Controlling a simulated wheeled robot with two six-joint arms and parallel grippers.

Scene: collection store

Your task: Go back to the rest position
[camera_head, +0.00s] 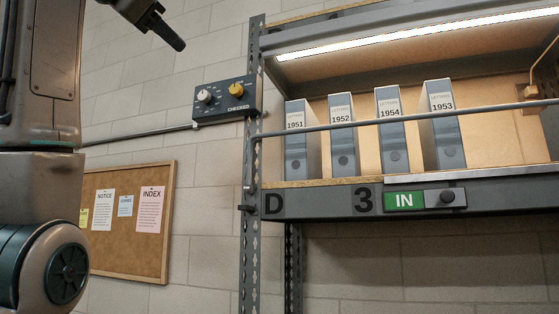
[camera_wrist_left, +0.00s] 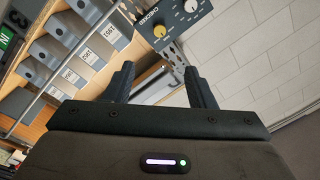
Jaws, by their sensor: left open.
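My left gripper (camera_head: 168,32) shows at the top left of the head view, in front of the bare block wall. Part of it is cut off by the top edge. In the left wrist view my left gripper (camera_wrist_left: 160,84) has its two dark fingers apart, with nothing held between them. It is clear of the shelf and of the control box. My left arm (camera_head: 45,150) fills the left edge of the head view. My right gripper is in neither view.
A dark control box (camera_head: 227,100) marked CHECKED, with a white and a yellow knob, is left of the shelf bay (camera_head: 330,195). Grey files there read 1951, 1952, 1954, 1953. A rail (camera_head: 400,119) crosses before them. A notice board (camera_head: 155,255) hangs lower left.

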